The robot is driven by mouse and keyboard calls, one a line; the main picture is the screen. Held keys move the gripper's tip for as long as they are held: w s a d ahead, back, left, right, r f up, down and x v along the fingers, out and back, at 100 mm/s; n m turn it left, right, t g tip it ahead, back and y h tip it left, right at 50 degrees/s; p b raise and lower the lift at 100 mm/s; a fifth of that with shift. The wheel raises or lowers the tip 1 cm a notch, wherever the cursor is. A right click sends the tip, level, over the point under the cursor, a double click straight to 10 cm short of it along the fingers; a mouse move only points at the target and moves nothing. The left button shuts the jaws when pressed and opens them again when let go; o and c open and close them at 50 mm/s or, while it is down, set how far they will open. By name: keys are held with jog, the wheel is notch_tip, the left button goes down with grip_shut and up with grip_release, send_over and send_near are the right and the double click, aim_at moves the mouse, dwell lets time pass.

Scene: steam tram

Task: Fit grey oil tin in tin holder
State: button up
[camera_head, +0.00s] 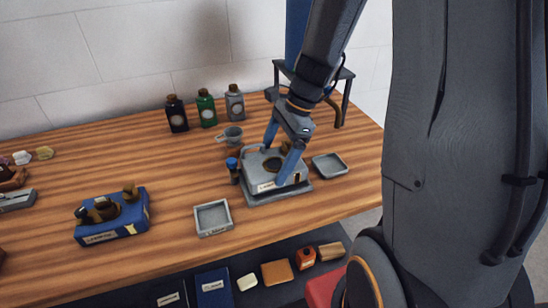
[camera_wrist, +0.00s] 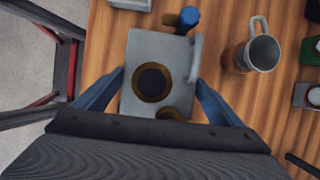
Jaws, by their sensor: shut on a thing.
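The grey oil tin (camera_head: 262,180) is a boxy grey body with a pale label, a dark round top in a brass ring and a handle. My gripper (camera_head: 275,163) is shut on it, one blue finger on each side. In the wrist view the tin (camera_wrist: 139,52) fills the space between the fingers of my gripper (camera_wrist: 160,80). A flat grey tray, apparently the tin holder (camera_head: 297,191), lies under the tin and shows past its edges. The tin hides most of it, and I cannot tell whether the tin rests in it or hangs just above.
A blue-topped item (camera_head: 233,170) stands close to the tin's left side. A grey mug (camera_head: 231,136) is just behind. Small grey trays lie at front left (camera_head: 213,231) and right (camera_head: 330,166). A blue tin (camera_head: 117,229) sits farther left. Several bottles (camera_head: 206,109) line the back.

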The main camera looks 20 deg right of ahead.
jog(key=shift+f, duration=0.95)
dwell(1.7)
jog(key=o, duration=1.1)
jog(key=shift+v, duration=3.9)
